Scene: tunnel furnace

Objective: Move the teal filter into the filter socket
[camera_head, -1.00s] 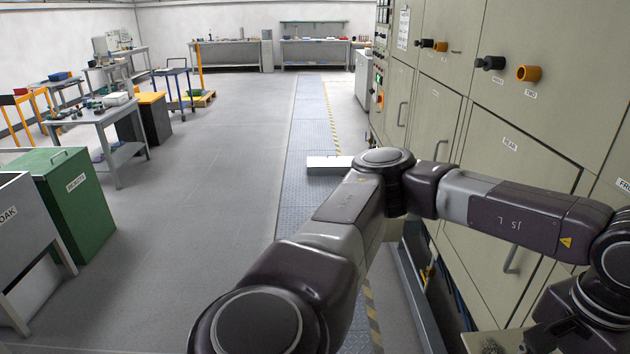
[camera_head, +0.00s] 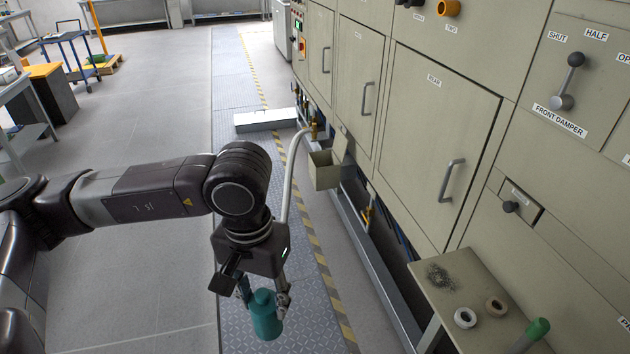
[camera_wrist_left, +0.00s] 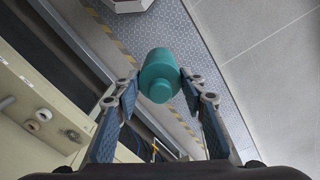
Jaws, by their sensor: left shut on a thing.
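The teal filter (camera_head: 265,315) is a short cylinder with a narrower neck. My left gripper (camera_head: 264,292) is shut on it and holds it in the air above the patterned floor plates. In the left wrist view the filter (camera_wrist_left: 160,76) sits between the two fingers, neck end toward the camera. No label marks a filter socket. An open grey box (camera_head: 325,170) with a raised lid stands by a pale pipe along the furnace side, beyond and right of the gripper; I cannot tell if it is the socket. My right gripper is not in view.
A small shelf (camera_head: 462,258) at lower right carries a white ring (camera_head: 465,318), a tan ring (camera_head: 496,306) and dark grit. A green-tipped handle (camera_head: 537,328) is beside it. The furnace wall (camera_head: 440,130) bounds the right. A low metal box (camera_head: 266,120) lies on the floor ahead.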

